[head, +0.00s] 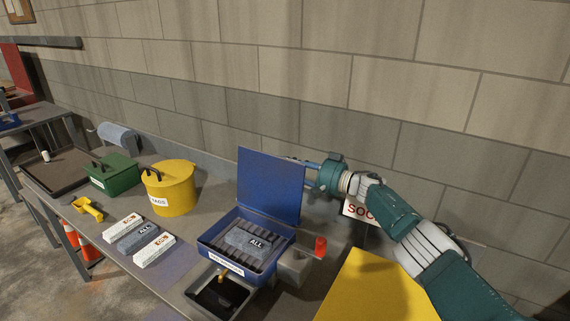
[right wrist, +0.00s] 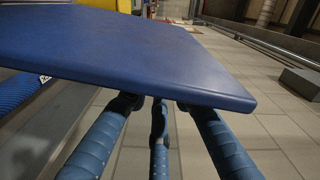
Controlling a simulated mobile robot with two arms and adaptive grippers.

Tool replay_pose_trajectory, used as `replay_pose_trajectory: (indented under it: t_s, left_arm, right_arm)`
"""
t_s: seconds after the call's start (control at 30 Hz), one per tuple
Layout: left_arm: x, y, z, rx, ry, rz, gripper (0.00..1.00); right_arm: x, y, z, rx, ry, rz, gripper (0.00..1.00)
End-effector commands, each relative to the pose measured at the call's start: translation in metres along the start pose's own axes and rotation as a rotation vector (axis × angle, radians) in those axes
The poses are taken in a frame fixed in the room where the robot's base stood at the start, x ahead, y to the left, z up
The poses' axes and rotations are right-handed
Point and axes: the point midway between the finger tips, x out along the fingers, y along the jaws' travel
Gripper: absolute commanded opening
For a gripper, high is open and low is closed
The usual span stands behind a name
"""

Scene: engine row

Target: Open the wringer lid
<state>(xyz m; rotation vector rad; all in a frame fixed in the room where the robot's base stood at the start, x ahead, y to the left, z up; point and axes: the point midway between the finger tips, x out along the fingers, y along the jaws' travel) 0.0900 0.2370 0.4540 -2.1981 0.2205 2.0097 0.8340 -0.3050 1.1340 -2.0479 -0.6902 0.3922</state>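The blue box with a white front label, which I take to be the wringer (head: 208,240), stands on the bench in the head view. Its blue lid (head: 272,184) is raised and stands about upright at the back. Dark ridges and a grey printed pack (head: 247,240) show inside. My right gripper (head: 298,161) is at the lid's upper right edge, coming from behind it. In the right wrist view the lid (right wrist: 130,50) covers the fingertips, so contact and finger closure are unclear. My left gripper is not in view.
A red-topped grey part (head: 320,246) is right of the box, and a yellow panel (head: 375,290) at front right. A dark tray (head: 213,295) lies in front. Left are small boxes (head: 138,236), a yellow bin (head: 170,190) and a green box (head: 115,175). A block wall stands behind.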

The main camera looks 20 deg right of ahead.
Motion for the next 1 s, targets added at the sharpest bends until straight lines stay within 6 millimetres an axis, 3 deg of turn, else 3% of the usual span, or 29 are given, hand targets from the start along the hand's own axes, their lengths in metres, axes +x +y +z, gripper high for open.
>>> replay_pose_trajectory:
  t_s: [0.37, 0.57, 0.67, 1.0]
  left_arm:
    - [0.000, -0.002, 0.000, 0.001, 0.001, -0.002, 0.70]
    - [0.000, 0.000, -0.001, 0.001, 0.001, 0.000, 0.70]
    - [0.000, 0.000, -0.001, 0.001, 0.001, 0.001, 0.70]
    - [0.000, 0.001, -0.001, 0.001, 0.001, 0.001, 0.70]
  right_arm:
    - [-0.001, -0.001, 0.000, 0.002, -0.001, -0.004, 0.29]
    - [-0.016, 0.000, 0.000, 0.000, -0.001, -0.003, 0.29]
    - [-0.027, 0.000, 0.001, -0.001, -0.004, -0.002, 0.29]
    - [-0.098, 0.002, -0.001, 0.002, 0.000, 0.002, 0.29]
